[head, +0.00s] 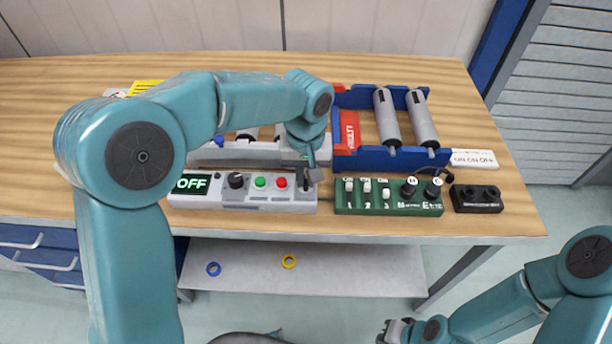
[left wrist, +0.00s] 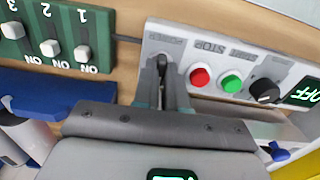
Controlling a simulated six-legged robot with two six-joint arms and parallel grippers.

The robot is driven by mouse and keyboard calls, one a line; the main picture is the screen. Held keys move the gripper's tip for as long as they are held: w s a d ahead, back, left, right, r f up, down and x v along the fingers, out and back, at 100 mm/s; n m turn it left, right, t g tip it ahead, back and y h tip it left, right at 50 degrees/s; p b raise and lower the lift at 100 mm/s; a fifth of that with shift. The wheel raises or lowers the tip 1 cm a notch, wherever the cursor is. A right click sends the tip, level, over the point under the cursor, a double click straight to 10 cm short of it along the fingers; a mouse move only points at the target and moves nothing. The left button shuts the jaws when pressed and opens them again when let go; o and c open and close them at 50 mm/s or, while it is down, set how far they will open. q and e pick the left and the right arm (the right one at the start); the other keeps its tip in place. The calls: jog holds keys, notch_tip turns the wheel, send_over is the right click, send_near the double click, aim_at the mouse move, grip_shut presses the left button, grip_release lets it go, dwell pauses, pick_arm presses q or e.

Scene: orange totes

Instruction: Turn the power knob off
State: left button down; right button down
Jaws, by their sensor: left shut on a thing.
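A light grey control panel (head: 240,205) lies along the front of the bench. Its display (head: 193,184) reads OFF. A black round knob (head: 236,180), a green button (head: 260,182) and a red button (head: 281,183) follow to the right. My left gripper (head: 309,180) is at the panel's right end. In the left wrist view its fingers (left wrist: 163,82) are shut on a small dark knob (left wrist: 162,62) below a blurred label, apparently the power knob, mostly hidden between the fingers. My right gripper (head: 393,331) is low at the bottom, off the bench; its jaws are unclear.
A green switch box (head: 375,208) with several white switches and two black knobs stands just right of the panel. A blue rack (head: 375,157) with grey cylinders is behind it. A black block (head: 476,199) lies farther right. A shelf (head: 330,268) sits below the bench.

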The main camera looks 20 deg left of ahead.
aim_at(306, 180)
pick_arm(q)
jog(key=n+b, duration=0.1)
jog(key=n, duration=0.3)
jog(key=shift+w+r+n, duration=0.1)
jog(key=shift+r+n, duration=0.05)
jog(key=shift+n, duration=0.15)
jog(key=shift+r+n+b, duration=0.1)
jog(key=shift+n+b, duration=0.25)
jog(key=shift+n, duration=1.65)
jog(key=c, duration=1.4)
grip_release()
jog(key=shift+o, duration=1.1)
notch_tip(306, 180, up, 16)
jog(key=p, duration=0.2)
jog(key=shift+r, duration=0.1)
